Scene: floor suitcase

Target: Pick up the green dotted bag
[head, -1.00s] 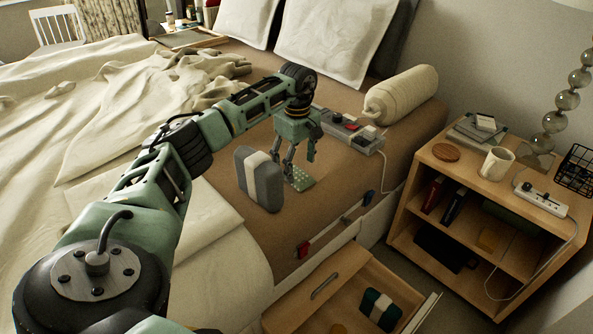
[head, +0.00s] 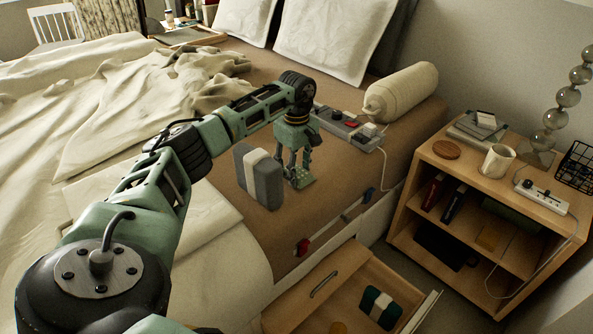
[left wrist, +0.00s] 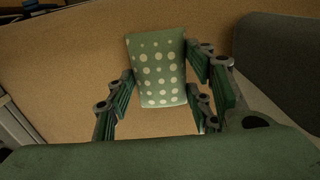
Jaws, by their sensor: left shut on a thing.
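The green dotted bag (left wrist: 158,70) is a small green pouch with pale dots. In the left wrist view it sits between the fingers of my left gripper (left wrist: 165,92). In the head view the bag (head: 301,181) is at the fingertips of my left gripper (head: 293,172), low over the brown bed cover. The gripper points down and is shut on the bag. I cannot tell whether the bag is clear of the bed. My right gripper is not in view.
A grey block with a white band (head: 260,176) stands close left of the gripper. A power strip (head: 348,130) and a rolled cushion (head: 401,92) lie behind. An open drawer (head: 322,288) is below the bed's edge, and a wooden nightstand (head: 420,176) stands right.

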